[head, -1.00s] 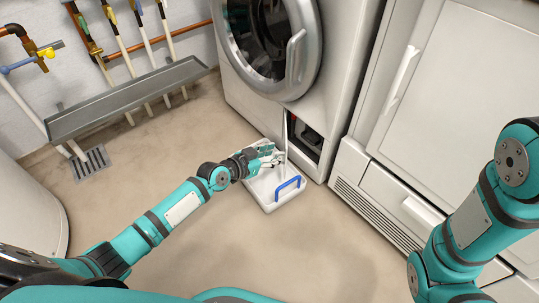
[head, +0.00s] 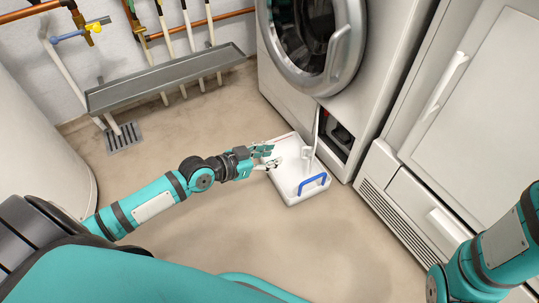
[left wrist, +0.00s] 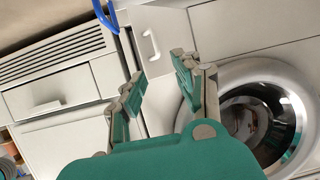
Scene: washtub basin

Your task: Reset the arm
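My left gripper (head: 266,156) is open and empty. In the head view it appears at the left edge of the white basin (head: 284,183); I cannot tell its exact height above it. The left wrist view shows its two fingers (left wrist: 160,82) spread apart with nothing between them.
An open hatch (head: 338,136) is low on the washing machine's front, its white flap (head: 314,130) hanging by the basin. A white cabinet (head: 470,110) stands at right. A grey trough (head: 170,80) and pipes are on the back wall. The floor left of the basin is clear.

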